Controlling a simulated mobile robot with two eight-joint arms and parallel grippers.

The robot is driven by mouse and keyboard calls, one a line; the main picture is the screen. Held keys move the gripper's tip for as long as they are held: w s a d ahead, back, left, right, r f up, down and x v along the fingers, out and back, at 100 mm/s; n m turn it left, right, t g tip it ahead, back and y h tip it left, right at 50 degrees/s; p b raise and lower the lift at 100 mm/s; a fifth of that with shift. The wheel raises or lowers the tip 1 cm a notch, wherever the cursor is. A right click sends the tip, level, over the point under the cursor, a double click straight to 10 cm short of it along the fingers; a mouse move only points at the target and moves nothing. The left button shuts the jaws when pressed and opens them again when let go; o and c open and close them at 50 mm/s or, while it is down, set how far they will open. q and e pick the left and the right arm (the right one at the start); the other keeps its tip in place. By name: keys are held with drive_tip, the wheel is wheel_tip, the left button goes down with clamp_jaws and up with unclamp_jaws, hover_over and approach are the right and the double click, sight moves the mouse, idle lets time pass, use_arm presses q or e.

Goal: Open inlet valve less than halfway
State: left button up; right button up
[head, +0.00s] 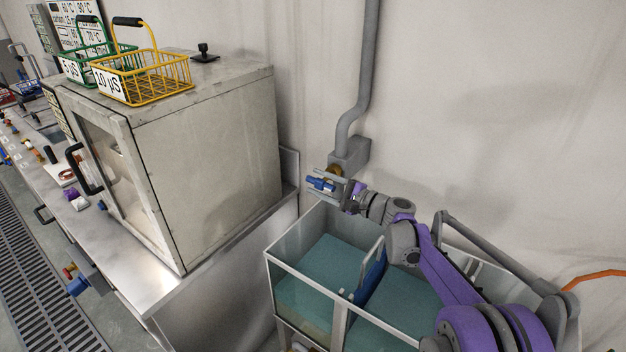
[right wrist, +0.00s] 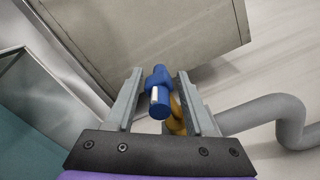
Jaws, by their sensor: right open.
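The inlet valve has a blue handle (head: 318,183) and a brass body (head: 335,170). It sits at the lower end of the grey wall pipe, above the back of the glass-walled tank. My right gripper (head: 328,187) is at the valve, its purple arm coming in from the lower right. In the right wrist view, the blue handle (right wrist: 158,92) lies between the two grey fingers (right wrist: 160,76), with gaps showing beside it. The fingers are open. The brass part (right wrist: 177,116) shows close to the right finger. My left gripper is not in view.
The tank (head: 300,270) with teal liquid and a blue divider stands below the valve. A metal cabinet (head: 215,150) with green (head: 80,66) and yellow (head: 150,82) wire baskets on top stands left. The grey pipe (head: 365,70) runs up the wall.

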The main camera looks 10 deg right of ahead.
drive_tip(key=shift+x, duration=1.05)
clamp_jaws()
